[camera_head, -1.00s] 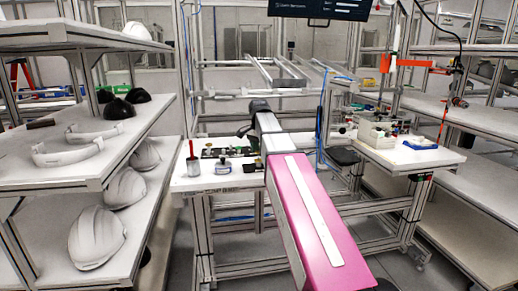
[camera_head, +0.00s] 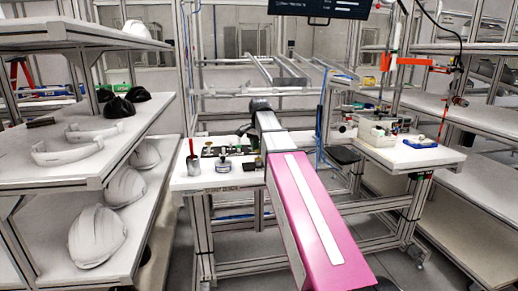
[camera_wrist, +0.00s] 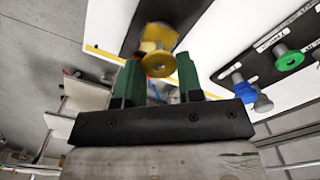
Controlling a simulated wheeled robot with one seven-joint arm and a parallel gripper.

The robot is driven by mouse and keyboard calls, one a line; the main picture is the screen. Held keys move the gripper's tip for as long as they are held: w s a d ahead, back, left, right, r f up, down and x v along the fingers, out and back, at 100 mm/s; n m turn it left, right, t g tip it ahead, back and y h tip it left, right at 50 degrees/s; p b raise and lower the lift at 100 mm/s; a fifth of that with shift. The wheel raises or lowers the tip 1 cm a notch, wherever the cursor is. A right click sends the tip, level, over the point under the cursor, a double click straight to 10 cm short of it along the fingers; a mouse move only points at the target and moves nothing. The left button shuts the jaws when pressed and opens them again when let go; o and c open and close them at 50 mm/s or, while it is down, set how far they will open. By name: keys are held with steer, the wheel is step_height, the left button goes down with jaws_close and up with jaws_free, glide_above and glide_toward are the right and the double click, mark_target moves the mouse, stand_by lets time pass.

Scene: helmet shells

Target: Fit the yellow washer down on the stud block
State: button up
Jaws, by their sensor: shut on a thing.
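In the wrist view, my gripper (camera_wrist: 160,72) has two green fingers shut on the yellow washer (camera_wrist: 158,64). Its round face shows between the fingertips. Behind it is a blurred yellow shape (camera_wrist: 160,34) over a black panel; I cannot tell whether it is the stud block or part of the washer. I cannot tell whether the washer touches anything below. In the head view, my arm covers part of the workbench (camera_head: 205,182), and the washer and fingertips cannot be made out.
The wrist view shows a green washer (camera_wrist: 289,59) and a blue washer (camera_wrist: 237,82) near grey studs to the right. In the head view, a red-topped item (camera_head: 192,162) and a grey round item (camera_head: 223,166) stand on the bench. Shelves with helmet shells (camera_head: 97,236) are at left.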

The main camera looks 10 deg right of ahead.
steer(key=shift+f, duration=1.65)
steer(key=shift+r, duration=0.2)
steer(key=shift+r, duration=1.15)
steer(key=shift+f, duration=1.3)
stand_by(1.2)
steer(key=o, duration=1)
step_height(320, 180, up, 10)
steer(key=shift+f, duration=0.15)
steer(key=shift+r, duration=0.55)
